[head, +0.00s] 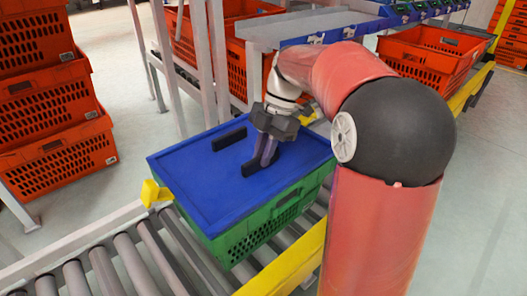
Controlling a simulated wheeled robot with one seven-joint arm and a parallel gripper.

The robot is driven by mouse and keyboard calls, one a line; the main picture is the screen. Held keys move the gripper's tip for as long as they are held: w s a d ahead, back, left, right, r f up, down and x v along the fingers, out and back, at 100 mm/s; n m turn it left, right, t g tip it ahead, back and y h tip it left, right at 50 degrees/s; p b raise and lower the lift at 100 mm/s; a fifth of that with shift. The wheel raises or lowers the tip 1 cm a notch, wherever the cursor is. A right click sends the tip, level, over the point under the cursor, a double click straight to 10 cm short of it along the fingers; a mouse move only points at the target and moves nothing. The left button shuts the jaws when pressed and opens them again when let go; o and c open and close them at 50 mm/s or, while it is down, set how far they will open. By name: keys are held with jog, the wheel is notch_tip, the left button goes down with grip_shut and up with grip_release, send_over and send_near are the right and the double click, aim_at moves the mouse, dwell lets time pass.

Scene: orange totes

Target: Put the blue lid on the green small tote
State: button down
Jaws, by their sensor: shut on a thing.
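The green tote (255,229) stands on the roller conveyor in the head view, with slotted side walls. The flat blue lid (205,185) lies over the top of the tote and covers its opening. Its edges look roughly in line with the tote's rim, though the far edges are hard to judge. Two dark handles stand on the lid. The farther handle (229,139) is free. My gripper (259,165) reaches down from above and is shut on the nearer handle of the lid, which it partly hides.
The roller conveyor (105,275) runs beneath the tote, with a yellow rail (290,262) at the front and a yellow corner stop (153,194) at left. Orange totes (65,155) are stacked at left. Grey posts and a shelf with blue bins (345,33) stand behind.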

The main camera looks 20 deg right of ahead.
jog(key=c, duration=1.3)
grip_release()
jog(key=shift+f, duration=0.2)
jog(key=shift+r, duration=0.1)
